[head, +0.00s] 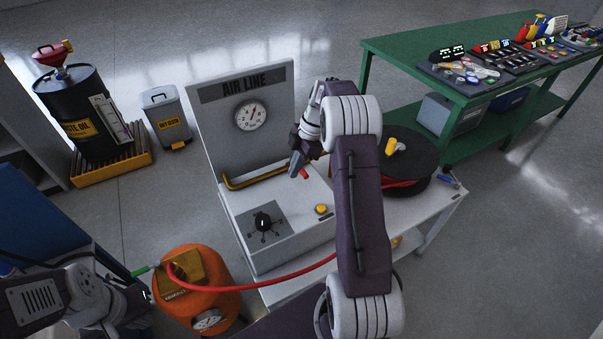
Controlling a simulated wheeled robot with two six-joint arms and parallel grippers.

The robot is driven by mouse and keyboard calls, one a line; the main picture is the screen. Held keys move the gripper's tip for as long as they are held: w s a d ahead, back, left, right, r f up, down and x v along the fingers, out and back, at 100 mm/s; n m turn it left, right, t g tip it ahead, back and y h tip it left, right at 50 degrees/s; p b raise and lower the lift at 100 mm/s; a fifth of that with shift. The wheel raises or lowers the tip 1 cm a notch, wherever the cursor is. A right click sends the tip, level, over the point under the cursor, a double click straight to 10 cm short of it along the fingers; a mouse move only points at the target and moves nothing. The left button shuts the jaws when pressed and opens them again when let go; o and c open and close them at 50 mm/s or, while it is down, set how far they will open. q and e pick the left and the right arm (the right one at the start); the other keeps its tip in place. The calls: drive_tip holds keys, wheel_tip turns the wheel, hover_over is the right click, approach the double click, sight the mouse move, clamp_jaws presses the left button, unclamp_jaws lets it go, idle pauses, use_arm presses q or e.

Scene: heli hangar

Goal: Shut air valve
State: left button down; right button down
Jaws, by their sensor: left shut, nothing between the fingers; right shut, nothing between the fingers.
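The air line unit (239,84) is a grey upright panel with a round gauge (250,115), standing on a white bench. A yellow pipe (258,177) runs along the foot of the panel. A small red handle (306,174) shows at the pipe's right end, partly hidden by my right gripper. My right gripper (294,173) is shut and empty, its tips close beside the red handle; I cannot tell whether they touch. My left gripper (143,297) is low at the left, shut and empty, near the orange tank, and partly cut off from clear sight.
A black knob (263,221) and a yellow button (322,209) sit on the unit's box. A red hose (250,287) runs from the orange tank (200,296) across the bench front. A black reel (408,158) stands right of my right arm. A green workbench (400,48) is behind.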

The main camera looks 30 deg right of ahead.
drive_tip(key=p+v, duration=0.1)
drive_tip(key=v, duration=0.6)
drive_tip(key=shift+w, duration=0.4)
drive_tip(key=shift+d, duration=0.15)
